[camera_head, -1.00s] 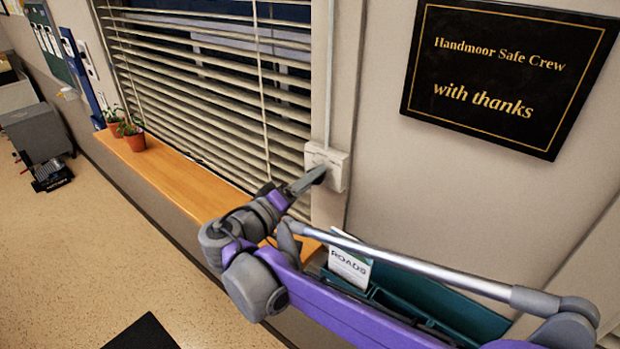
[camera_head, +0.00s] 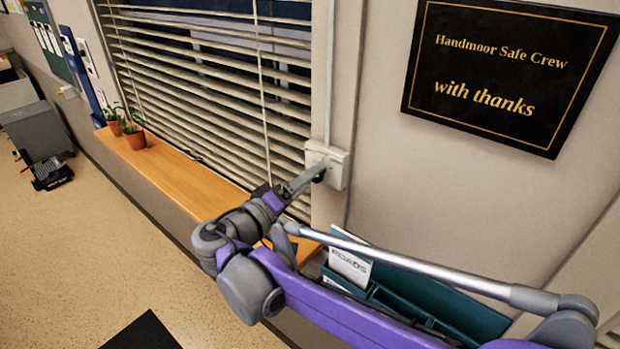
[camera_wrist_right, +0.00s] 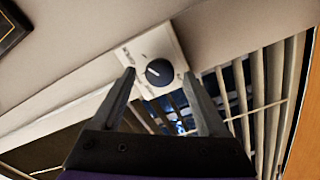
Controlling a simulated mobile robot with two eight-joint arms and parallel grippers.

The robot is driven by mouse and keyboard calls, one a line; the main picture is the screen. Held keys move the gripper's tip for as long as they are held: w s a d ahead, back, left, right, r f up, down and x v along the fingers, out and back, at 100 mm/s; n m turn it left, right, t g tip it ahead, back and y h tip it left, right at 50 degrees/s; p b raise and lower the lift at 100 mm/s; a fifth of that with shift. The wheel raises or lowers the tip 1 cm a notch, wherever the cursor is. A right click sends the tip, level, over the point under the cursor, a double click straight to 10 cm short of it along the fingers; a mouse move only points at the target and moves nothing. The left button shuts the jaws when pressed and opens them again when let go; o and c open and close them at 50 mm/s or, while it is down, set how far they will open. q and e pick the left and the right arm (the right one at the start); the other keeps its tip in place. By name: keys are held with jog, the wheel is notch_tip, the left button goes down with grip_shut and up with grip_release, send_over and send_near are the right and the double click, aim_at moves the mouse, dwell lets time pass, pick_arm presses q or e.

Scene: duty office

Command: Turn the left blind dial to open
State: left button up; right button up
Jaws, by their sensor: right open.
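A white control box (camera_head: 338,165) is fixed to the wall just right of the window blind (camera_head: 215,85). In the right wrist view, the box (camera_wrist_right: 168,50) carries a round dark dial (camera_wrist_right: 158,72) with a pale pointer line. My right gripper (camera_head: 313,176) is at the box's lower left in the head view. In the wrist view my right gripper (camera_wrist_right: 158,76) is open, with one fingertip on each side of the dial. I cannot tell whether the fingers touch it. The blind's slats are tilted, with dark gaps between them. My left gripper is not in view.
A wooden sill (camera_head: 185,180) runs below the blind, with potted plants (camera_head: 132,138) at its far end. A teal holder (camera_head: 430,300) with a leaflet (camera_head: 349,265) sits below my right arm. A black plaque (camera_head: 505,75) hangs on the right wall.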

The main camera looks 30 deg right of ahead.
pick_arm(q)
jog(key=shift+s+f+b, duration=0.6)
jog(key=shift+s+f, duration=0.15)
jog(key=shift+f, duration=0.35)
pick_arm(e)
jog(key=v, duration=0.9)
jog(key=shift+s+a, duration=0.15)
jog(key=shift+a, duration=0.2)
